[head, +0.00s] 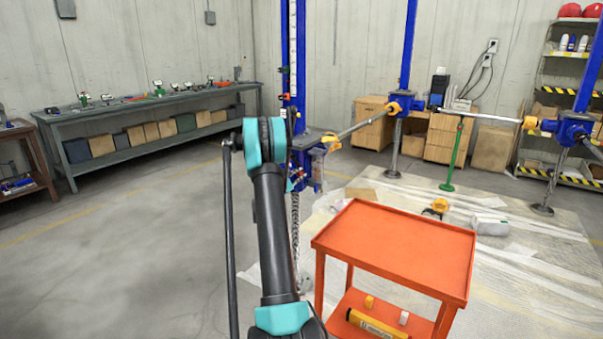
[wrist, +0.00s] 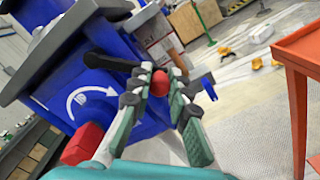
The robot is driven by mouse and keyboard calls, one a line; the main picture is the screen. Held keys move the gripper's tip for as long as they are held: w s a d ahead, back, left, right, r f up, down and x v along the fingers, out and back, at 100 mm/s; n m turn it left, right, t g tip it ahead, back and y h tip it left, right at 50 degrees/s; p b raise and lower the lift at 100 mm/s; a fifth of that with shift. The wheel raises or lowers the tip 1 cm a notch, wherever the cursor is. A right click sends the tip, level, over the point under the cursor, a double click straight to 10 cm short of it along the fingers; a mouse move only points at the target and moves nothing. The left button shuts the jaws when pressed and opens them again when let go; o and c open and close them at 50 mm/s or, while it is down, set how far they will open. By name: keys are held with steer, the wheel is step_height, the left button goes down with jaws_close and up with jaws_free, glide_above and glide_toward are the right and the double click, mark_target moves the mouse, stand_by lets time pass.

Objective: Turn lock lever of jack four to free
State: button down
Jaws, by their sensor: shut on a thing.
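The jack (wrist: 55,65) in front of me has a blue housing with a white curved arrow on its face and a red block at its lower side. A black lever with a round red knob (wrist: 159,85) stands out from it. My gripper (wrist: 161,78) has its two fingers on either side of the red knob and is shut on it. In the head view the jack's blue column (head: 291,55) rises behind my arm, which hides most of the gripper and the lever. I cannot read a jack number.
An orange cart (head: 400,245) stands close on the right, with a yellow tube (head: 375,324) on its lower shelf. Two more blue jacks (head: 403,101) (head: 572,128) stand farther right. A long workbench (head: 150,108) runs along the left wall. The floor at left is clear.

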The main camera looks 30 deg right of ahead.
steer(key=w+a+f+m, duration=0.2)
steer(key=w+m, duration=0.3)
steer(key=m, duration=0.3)
steer(key=shift+w+a+f+m, duration=0.15)
steer(key=shift+w+f+m, duration=0.05)
steer(key=shift+f+m, duration=0.2)
stand_by(0.4)
steer(key=c, duration=1.4)
jaws_free()
steer(key=shift+a+r, duration=0.1)
steer(key=v, duration=1.1)
steer(key=shift+s+a, duration=0.1)
steer(key=shift+a, duration=0.3)
